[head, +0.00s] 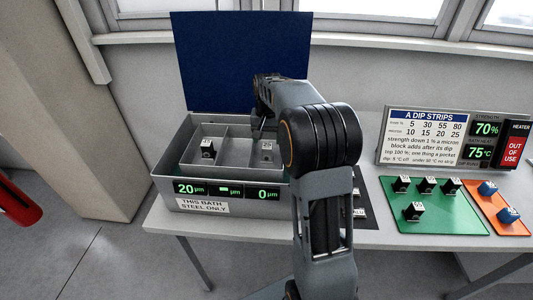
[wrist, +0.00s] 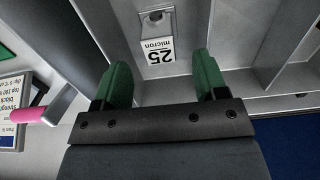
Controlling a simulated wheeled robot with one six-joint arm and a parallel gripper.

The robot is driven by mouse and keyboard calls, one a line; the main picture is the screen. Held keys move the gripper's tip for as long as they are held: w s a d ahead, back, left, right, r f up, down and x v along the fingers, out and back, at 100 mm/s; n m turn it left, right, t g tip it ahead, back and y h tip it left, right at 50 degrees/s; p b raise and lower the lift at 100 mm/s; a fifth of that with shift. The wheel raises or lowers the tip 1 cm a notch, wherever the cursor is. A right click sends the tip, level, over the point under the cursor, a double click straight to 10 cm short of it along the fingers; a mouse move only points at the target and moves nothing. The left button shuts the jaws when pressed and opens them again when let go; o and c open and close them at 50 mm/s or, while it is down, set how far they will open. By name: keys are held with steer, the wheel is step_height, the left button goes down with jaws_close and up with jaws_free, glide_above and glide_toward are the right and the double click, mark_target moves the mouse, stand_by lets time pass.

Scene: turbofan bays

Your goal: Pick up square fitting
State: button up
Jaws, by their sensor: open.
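A grey fitting with a white "25 micron" label (head: 266,148) sits in the right-hand compartment of the open grey bath (head: 172,178). It also shows in the wrist view, where its label (wrist: 157,50) lies just beyond my fingertips. Whether this is the square fitting I cannot tell for sure. A black block with a white top (head: 207,149) sits in the left compartment. My gripper (wrist: 160,72) is open, its two green fingers apart with nothing between them. In the head view it is over the bath, partly hidden by my arm.
The bath's blue lid (head: 240,60) stands raised behind. Compartment dividers (head: 226,150) and walls rise around the fitting. At right, a green mat (head: 450,215) holds several black blocks and an orange mat (head: 512,222) holds blue ones. A sign board (head: 425,140) stands behind them.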

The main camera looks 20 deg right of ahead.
mark_target(267, 146)
steer(key=shift+s+f, duration=0.1)
steer(key=shift+f, duration=1.8)
steer(key=c, duration=1.1)
steer(key=shift+r, duration=0.1)
steer(key=shift+c, duration=0.2)
